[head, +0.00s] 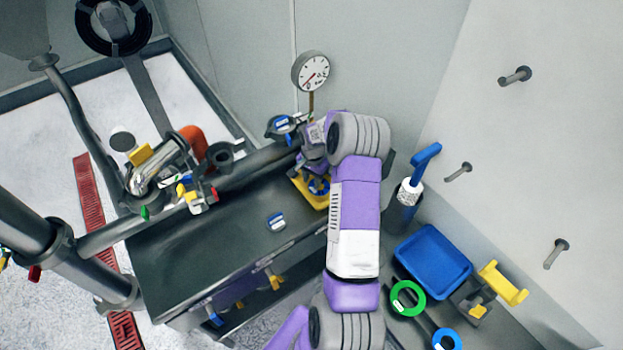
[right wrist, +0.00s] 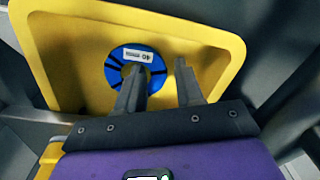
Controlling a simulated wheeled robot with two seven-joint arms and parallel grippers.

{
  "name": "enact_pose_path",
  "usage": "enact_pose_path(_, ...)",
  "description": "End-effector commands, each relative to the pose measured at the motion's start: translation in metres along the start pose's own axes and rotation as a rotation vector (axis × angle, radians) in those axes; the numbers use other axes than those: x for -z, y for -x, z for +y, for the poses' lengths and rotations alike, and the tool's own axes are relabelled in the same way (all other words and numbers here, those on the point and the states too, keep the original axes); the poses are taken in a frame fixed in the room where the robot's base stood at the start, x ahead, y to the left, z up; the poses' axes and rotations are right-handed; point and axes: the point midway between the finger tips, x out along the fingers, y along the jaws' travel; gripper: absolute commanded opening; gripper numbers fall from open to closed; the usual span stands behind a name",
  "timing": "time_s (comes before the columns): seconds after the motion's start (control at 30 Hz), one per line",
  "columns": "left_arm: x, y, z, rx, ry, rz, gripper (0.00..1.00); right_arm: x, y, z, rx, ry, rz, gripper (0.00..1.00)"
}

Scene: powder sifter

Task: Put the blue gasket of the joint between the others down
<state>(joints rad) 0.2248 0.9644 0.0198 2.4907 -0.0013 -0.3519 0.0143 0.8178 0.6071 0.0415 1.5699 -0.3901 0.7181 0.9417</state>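A blue gasket (right wrist: 113,76) with a white label lies flat in a yellow tray (right wrist: 225,48) in the right wrist view. In the head view the yellow tray (head: 322,205) and the blue gasket (head: 320,186) show partly behind my right arm. My right gripper (right wrist: 158,78) points down into the tray with its fingers apart. One finger is over the gasket's central hole, the other just outside its right side. The ring's right part lies between them, and I see no clear contact. My left gripper is not in view.
A dark workbench (head: 180,262) carries a small blue-and-white item (head: 276,222). A pressure gauge (head: 311,72) stands behind my arm. At right are a blue tray (head: 432,262), a green ring (head: 408,298), another blue ring (head: 446,340) and a yellow bracket (head: 503,283).

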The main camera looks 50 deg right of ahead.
Motion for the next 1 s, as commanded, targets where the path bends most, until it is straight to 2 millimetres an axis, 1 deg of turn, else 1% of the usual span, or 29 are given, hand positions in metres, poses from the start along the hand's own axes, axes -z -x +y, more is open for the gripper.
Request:
enact_pose_path(0.03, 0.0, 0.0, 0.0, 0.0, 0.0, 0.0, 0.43, -0.004, -0.013, 0.014, -0.036, -0.003, -0.022, 0.48)
enact_pose_path(0.17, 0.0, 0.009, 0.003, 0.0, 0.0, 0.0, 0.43, -0.004, -0.003, 0.014, -0.036, -0.002, -0.023, 0.48)
enact_pose_path(0.2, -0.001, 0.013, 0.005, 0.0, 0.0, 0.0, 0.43, -0.004, 0.002, 0.014, -0.036, -0.002, -0.023, 0.48)
enact_pose_path(0.27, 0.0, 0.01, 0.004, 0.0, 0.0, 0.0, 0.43, -0.003, 0.014, 0.012, -0.032, -0.002, -0.018, 0.48)
enact_pose_path(0.5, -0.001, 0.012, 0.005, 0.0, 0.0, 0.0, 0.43, -0.002, 0.073, 0.007, -0.023, 0.0, -0.014, 0.48)
enact_pose_path(0.6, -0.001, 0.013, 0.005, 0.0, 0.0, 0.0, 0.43, -0.002, 0.093, 0.005, -0.021, 0.0, -0.015, 0.48)
enact_pose_path(0.7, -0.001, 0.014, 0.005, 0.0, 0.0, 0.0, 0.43, -0.002, 0.108, 0.005, -0.022, -0.001, -0.015, 0.48)
enact_pose_path(0.8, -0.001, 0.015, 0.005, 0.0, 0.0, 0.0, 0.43, -0.002, 0.118, 0.005, -0.021, 0.0, -0.015, 0.48)
enact_pose_path(1.0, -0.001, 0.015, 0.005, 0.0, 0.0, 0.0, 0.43, -0.002, 0.123, 0.004, -0.02, 0.001, -0.016, 0.48)
